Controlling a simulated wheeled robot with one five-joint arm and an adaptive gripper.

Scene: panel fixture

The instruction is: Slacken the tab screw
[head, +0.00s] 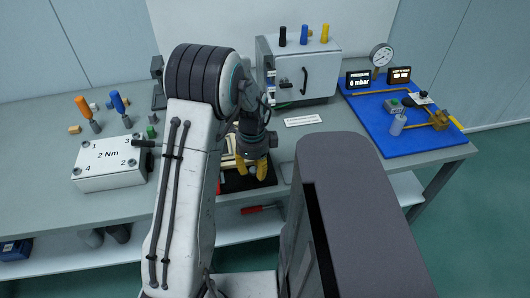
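My gripper (256,172), with yellow fingers, points down over a black mat (240,186) at the front middle of the bench. The fingertips are close to the mat, and I cannot tell whether they touch anything or hold anything. A pale beige piece (229,160) lies on the mat just left of the fingers, partly hidden by my arm. I cannot make out the tab screw. A white panel box (108,170) marked "2 Nm" and numbered at its corners stands at the left. An orange-handled driver (84,108) and a blue-handled driver (118,103) stand behind it.
A grey cabinet (308,76) with a door handle and coloured knobs stands at the back. A blue board (375,138) with a gauge (381,56), displays and brass fittings is at the right. A white label (302,121) lies between. A red-handled tool (258,209) lies below the bench edge.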

